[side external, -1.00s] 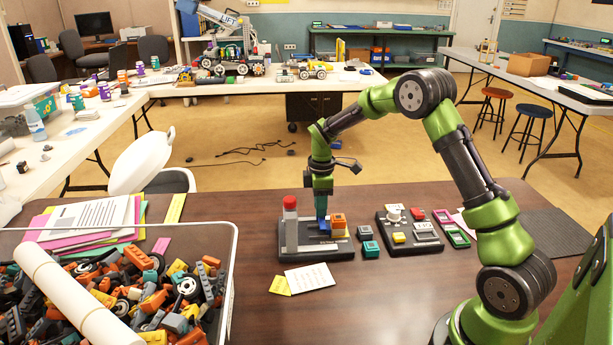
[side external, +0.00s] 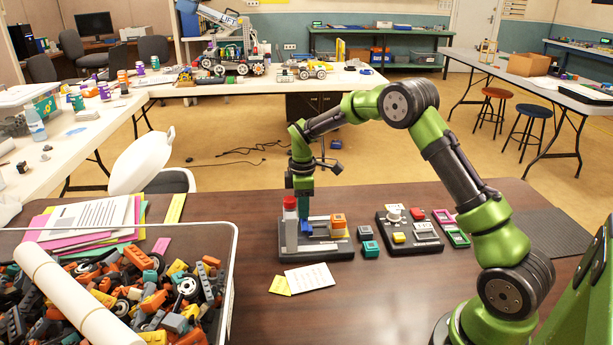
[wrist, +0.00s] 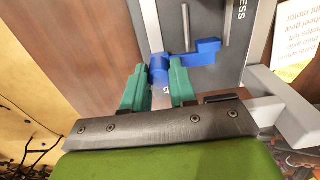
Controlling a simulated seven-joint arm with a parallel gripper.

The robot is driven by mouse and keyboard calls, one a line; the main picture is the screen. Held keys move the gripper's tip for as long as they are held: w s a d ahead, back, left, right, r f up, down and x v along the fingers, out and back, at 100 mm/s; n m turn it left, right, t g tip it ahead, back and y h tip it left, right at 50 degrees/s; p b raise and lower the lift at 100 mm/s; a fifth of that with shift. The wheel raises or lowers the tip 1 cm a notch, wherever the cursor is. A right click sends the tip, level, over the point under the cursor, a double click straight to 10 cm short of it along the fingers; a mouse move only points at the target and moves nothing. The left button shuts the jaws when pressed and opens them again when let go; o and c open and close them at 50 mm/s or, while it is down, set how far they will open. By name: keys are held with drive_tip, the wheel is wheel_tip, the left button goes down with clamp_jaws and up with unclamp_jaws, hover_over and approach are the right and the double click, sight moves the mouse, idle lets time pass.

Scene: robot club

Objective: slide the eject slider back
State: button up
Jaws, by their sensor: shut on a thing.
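The eject slider is a blue piece (wrist: 207,48) with a side arm, on the face of a grey and black device (side external: 330,252). In the wrist view its blue knob (wrist: 159,68) sits between the two teal fingertips of my gripper (wrist: 161,82), which are shut on it. In the side view my gripper (side external: 305,203) points down over the left part of the device, with blue (side external: 307,227) just under it, close to the red-topped grey post (side external: 290,218). The fingers partly hide the slider there.
An orange-topped block stack (side external: 338,223) stands at the device's right end. Loose teal-topped blocks (side external: 370,249) and a second panel (side external: 412,237) lie to the right. A paper note (side external: 309,278) lies in front; a bin of bricks (side external: 235,262) stands at left.

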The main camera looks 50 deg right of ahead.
drive_tip(key=shift+w+a, duration=0.45)
drive_tip(key=shift+a, duration=0.2)
drive_tip(key=shift+o, duration=0.8)
drive_tip(key=shift+w+a, duration=0.25)
drive_tip(key=shift+w, duration=0.05)
drive_tip(key=shift+r, duration=0.1)
drive_tip(key=o, duration=0.6)
drive_tip(key=shift+c, duration=0.2)
drive_tip(key=shift+s, duration=0.1)
drive_tip(key=shift+s+a+r, duration=0.1)
drive_tip(key=shift+r, duration=0.35)
drive_tip(key=shift+d+r, duration=0.2)
drive_tip(key=shift+r, duration=1.05)
drive_tip(key=shift+d+r, duration=0.2)
drive_tip(key=shift+r, duration=1)
